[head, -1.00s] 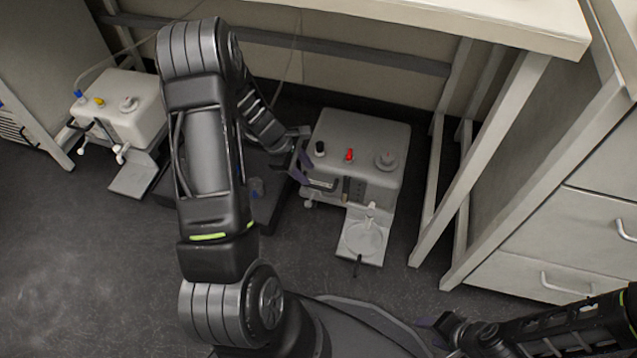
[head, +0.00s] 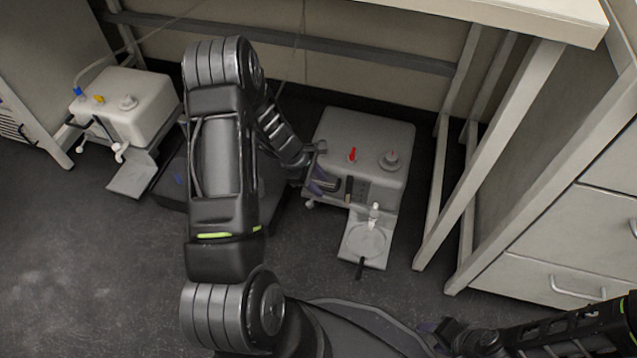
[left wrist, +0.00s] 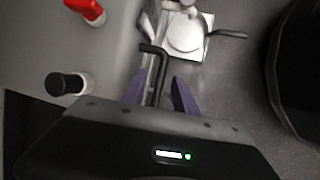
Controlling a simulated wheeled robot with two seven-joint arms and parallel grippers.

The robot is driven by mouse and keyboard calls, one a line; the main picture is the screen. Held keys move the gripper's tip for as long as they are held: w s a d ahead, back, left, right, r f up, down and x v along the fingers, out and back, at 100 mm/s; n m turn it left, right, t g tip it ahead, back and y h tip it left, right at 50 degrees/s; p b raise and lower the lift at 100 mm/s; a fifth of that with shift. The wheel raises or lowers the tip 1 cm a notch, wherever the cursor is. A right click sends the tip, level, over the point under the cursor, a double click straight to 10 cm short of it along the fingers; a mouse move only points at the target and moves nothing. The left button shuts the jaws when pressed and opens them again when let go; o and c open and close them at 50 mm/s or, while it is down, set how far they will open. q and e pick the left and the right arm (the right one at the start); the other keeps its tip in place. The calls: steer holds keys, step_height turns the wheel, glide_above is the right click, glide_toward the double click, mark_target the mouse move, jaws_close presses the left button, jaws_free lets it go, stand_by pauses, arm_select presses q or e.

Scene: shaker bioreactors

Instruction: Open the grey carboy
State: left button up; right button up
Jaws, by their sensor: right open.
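The grey carboy (head: 375,135) stands on the floor under the bench, with a red cap (head: 352,155) and a grey lid (head: 390,160) on top. My left gripper (head: 325,185) is low at its front left corner. In the left wrist view, its purple fingertips (left wrist: 157,95) are apart, on either side of a bent black lever (left wrist: 154,62); I cannot tell whether they touch it. A black cap (left wrist: 67,84) shows on the carboy there; my arm hides it in the head view. My right gripper (head: 440,335) is open and empty at the bottom, away from the carboy.
A grey tray with a round dish (head: 365,240) sits before the carboy, under a white spigot. A white carboy (head: 125,105) with blue and yellow caps stands left. Bench legs (head: 490,160) and a drawer cabinet (head: 560,240) bound the right. Floor at lower left is clear.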

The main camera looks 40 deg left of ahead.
arm_select(q)
steer(key=shift+c, duration=0.4)
jaws_close()
stand_by(0.9)
